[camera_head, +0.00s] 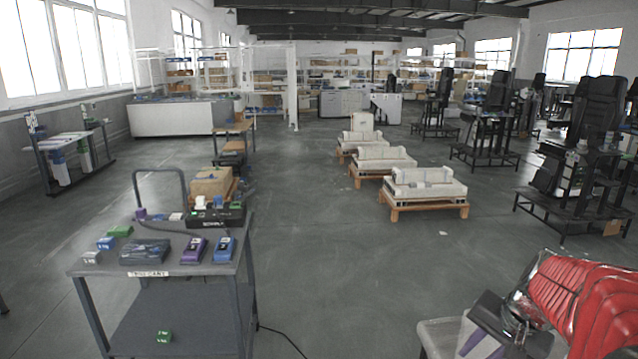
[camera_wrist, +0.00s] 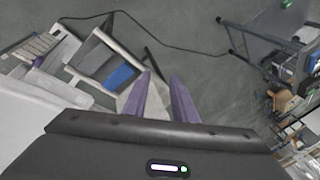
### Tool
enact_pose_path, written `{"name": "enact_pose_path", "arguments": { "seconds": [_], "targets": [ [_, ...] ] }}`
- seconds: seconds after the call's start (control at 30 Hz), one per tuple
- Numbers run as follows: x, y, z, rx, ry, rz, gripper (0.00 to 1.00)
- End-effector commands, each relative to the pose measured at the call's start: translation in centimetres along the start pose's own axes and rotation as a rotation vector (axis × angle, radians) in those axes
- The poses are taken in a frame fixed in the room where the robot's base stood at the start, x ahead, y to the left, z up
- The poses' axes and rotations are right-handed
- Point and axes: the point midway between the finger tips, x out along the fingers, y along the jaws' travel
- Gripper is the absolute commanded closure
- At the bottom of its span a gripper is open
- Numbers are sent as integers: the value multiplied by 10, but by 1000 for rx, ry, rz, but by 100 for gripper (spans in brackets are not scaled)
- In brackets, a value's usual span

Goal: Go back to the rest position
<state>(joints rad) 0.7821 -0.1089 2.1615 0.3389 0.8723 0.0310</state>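My gripper (camera_wrist: 161,78) shows in the wrist view with two purple fingers set apart and floor visible between them. It is open and holds nothing. In the camera_head view my arm is folded low at the bottom right corner, with its red ribbed cover beside it. Purple parts that look like my gripper's fingers (camera_head: 479,343) show there at the bottom edge, partly cut off. They are well apart from the tool cart (camera_head: 152,274) at the left.
The cart's top holds a black case (camera_head: 146,251), a purple device (camera_head: 193,249), a blue device (camera_head: 224,248) and small boxes. A green block (camera_head: 163,337) lies on its lower shelf. A black cable runs over the floor. Pallets (camera_head: 430,210) stand farther off. The middle floor is clear.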

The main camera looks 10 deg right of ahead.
Motion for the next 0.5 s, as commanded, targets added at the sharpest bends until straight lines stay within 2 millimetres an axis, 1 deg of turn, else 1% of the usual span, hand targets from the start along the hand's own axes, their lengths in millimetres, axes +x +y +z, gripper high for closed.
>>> {"name": "enact_pose_path", "arguments": {
  "seconds": [0.03,0.2,0.5],
  "targets": [
    [-4,-9,16,-61,-2,11,75],
    [-12,-26,64,-245,-7,50,75],
    [-28,-46,137,-553,18,86,75]
  ]
}}
